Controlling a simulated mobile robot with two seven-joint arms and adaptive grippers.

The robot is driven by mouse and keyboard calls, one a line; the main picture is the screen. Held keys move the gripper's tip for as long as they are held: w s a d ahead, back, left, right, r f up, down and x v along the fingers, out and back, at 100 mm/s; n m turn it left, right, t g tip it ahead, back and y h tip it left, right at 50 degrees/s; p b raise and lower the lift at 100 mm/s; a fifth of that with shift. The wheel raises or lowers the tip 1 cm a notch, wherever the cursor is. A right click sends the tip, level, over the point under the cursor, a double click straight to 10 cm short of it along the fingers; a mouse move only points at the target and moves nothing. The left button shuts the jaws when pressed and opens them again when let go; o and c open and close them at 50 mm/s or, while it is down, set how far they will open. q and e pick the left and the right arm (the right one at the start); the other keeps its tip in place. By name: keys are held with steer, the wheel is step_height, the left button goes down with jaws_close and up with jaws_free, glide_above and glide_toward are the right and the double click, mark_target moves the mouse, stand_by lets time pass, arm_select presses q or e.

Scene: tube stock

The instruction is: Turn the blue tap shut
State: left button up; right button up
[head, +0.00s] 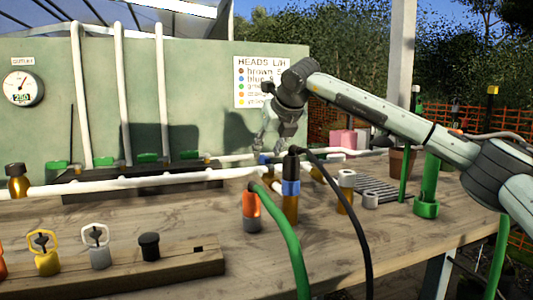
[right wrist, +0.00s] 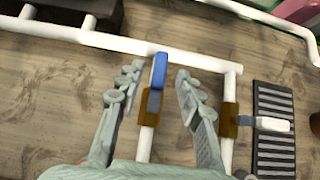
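The blue tap (right wrist: 159,72) has a long blue handle on a brown body (right wrist: 148,105), set in a white pipe. Its handle lies roughly in line with that pipe. In the head view only a small blue part of the tap (head: 263,159) shows, below my right gripper (head: 273,139). In the right wrist view my right gripper (right wrist: 157,74) is open, with one finger on each side of the handle. Both fingers look apart from it; how high they are above it I cannot tell. My left gripper is not in view.
A second tap (right wrist: 268,124) with a white handle sits close on the right, its handle across its pipe. Beyond it lies a slatted dark tray (right wrist: 274,150). A blue-banded head (head: 291,187) and an orange head (head: 251,207) stand in front, with green and black hoses.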

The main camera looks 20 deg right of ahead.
steer(key=shift+x, duration=1.5)
jaws_close()
